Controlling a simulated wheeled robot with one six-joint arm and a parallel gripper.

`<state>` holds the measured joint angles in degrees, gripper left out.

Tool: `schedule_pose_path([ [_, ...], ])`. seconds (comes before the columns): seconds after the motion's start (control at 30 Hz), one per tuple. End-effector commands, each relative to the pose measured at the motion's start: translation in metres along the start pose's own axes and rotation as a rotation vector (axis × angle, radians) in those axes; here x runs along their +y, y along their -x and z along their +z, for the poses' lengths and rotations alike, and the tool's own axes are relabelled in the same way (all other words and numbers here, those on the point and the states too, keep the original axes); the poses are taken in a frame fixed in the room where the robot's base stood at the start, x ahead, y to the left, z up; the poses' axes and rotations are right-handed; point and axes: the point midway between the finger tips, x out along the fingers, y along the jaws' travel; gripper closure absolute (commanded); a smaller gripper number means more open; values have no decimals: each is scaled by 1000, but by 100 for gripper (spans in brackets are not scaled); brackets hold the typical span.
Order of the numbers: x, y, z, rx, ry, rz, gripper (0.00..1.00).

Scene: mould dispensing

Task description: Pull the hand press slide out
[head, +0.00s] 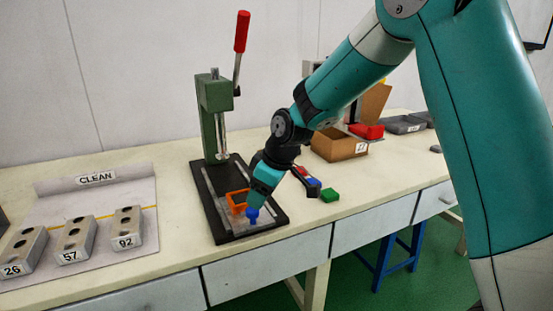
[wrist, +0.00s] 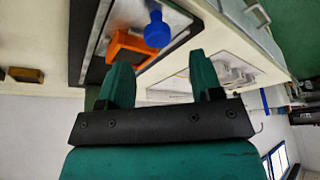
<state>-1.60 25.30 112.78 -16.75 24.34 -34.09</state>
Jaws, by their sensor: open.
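The green hand press (head: 215,105) stands on a black base (head: 220,234) and has a lever with a red grip (head: 241,32). Its grey slide plate (head: 262,223) carries an orange frame (head: 236,201) and a blue knob (head: 252,215) near the front edge. My gripper (head: 258,196) points down close above the knob and hides part of the slide. In the wrist view, my gripper (wrist: 158,66) is open with nothing between its teal fingers. The blue knob (wrist: 157,29) and orange frame (wrist: 130,46) lie beyond the fingertips, apart from them.
Numbered grey mould blocks (head: 76,238) stand on the mat marked CLEAN (head: 120,200) at left. The table's front edge is close to the base.

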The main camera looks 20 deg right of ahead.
Motion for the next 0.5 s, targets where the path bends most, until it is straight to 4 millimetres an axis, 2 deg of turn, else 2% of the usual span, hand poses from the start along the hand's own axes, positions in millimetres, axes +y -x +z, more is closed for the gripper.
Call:
schedule_pose_path([
  [0.03,1,16,-1,4,-1,5,41],
  [0.2,0,60,-1,3,-1,4,41],
  [0.33,0,87,0,1,0,2,41],
  [0.5,0,109,0,0,0,0,41],
])
